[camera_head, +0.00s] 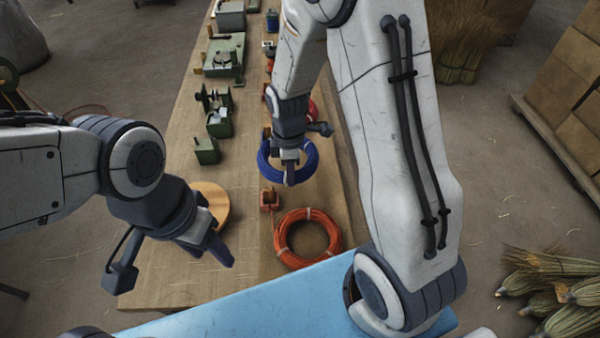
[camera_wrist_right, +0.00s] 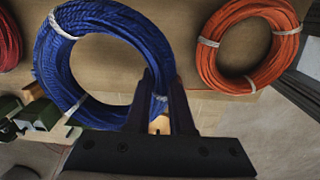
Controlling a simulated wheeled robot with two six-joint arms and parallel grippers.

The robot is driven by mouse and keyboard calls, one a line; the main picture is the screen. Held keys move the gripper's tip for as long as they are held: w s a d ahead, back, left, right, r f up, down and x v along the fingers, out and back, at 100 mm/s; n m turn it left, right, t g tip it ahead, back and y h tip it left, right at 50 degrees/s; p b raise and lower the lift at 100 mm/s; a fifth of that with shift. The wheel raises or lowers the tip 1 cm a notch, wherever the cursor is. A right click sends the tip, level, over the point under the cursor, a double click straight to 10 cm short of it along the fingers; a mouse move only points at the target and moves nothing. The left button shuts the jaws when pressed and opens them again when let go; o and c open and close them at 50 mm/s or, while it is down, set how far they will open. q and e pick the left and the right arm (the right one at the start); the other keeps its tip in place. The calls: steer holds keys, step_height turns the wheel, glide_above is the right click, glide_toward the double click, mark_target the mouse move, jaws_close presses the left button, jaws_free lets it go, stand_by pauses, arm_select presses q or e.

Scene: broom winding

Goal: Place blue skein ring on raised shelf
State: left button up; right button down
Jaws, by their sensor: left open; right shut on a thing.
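The blue skein ring (camera_head: 266,164) is held by my right gripper (camera_head: 290,178) over the right side of the wooden workbench. In the right wrist view the ring (camera_wrist_right: 152,48) has white ties, and the right fingers (camera_wrist_right: 165,92) are shut on its near rim. I cannot tell from these views how high it is above the surface. My left gripper (camera_head: 212,246) is open and empty over the bench's near left part, apart from the ring. I cannot pick out a raised shelf with certainty; the wooden strip under the rings may be it.
An orange ring (camera_head: 282,243) lies near the bench's front right, and it also shows in the wrist view (camera_wrist_right: 212,55). A red ring (camera_head: 313,108) is partly hidden behind my right arm. Green fixtures (camera_head: 219,122) line the workbench (camera_head: 165,245). A light blue surface (camera_head: 240,308) is nearest me.

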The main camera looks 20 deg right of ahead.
mark_target(300, 186)
steer(key=w+d+f, duration=0.2)
steer(key=d, duration=0.1)
steer(key=shift+w+d+f+p, duration=0.1)
steer(key=shift+p, duration=0.25)
steer(key=shift+d+f, duration=0.1)
steer(key=shift+f, duration=0.1)
step_height(300, 186, down, 3)
steer(key=shift+f+p, duration=0.1)
steer(key=shift+p, duration=0.45)
steer(key=shift+f, duration=0.25)
steer(key=shift+f, duration=0.2)
steer(key=c, duration=0.8)
jaws_free()
